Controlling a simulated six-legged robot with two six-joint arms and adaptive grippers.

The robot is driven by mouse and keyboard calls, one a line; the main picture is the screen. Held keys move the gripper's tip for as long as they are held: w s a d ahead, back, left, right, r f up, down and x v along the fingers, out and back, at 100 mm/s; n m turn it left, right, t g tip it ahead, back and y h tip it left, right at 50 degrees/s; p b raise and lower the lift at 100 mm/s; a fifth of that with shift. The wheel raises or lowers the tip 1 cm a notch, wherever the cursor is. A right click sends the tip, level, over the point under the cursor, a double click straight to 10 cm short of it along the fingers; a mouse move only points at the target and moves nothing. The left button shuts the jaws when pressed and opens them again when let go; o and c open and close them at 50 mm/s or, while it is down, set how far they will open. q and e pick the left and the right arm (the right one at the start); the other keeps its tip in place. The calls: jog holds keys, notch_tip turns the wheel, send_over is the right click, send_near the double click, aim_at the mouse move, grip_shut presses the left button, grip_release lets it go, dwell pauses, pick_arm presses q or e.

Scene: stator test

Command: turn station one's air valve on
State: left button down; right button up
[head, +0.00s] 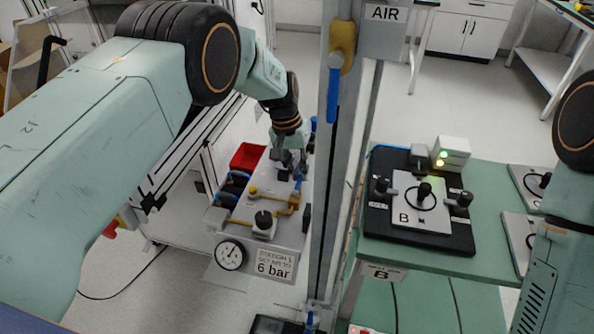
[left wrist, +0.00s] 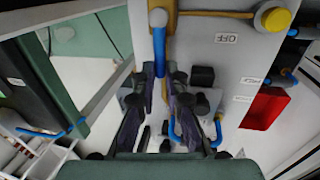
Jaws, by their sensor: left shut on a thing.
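Station one's panel (head: 235,215) stands left of the grey post, with a round gauge (head: 230,255) and a sign reading "6 bar" (head: 275,264). My left gripper (head: 287,155) reaches down to the panel's far end. In the left wrist view, the blue valve handle (left wrist: 158,45) runs from its pivot down between the fingertips of my left gripper (left wrist: 163,78), which is shut on its free end. An "OFF" label (left wrist: 225,39) sits to the right of the handle. In the head view the gripped handle is largely hidden. My right gripper is out of view.
A grey post (head: 325,190) with another blue lever (head: 333,95) under an "AIR" sign (head: 385,14) stands just right of the panel. A red bin (head: 247,156) lies behind it. A green table (head: 480,190) with a black fixture (head: 378,222) is to the right.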

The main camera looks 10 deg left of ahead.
pick_arm(q)
jog(key=shift+w+r, duration=0.15)
jog(key=c, duration=1.4)
grip_release()
jog(key=r, duration=0.4)
jog(key=a+r, duration=0.1)
jog(key=r, duration=0.2)
jog(key=a+r, duration=0.1)
jog(key=r, duration=0.3)
jog(key=shift+a+r, duration=0.15)
jog(key=shift+r, duration=0.15)
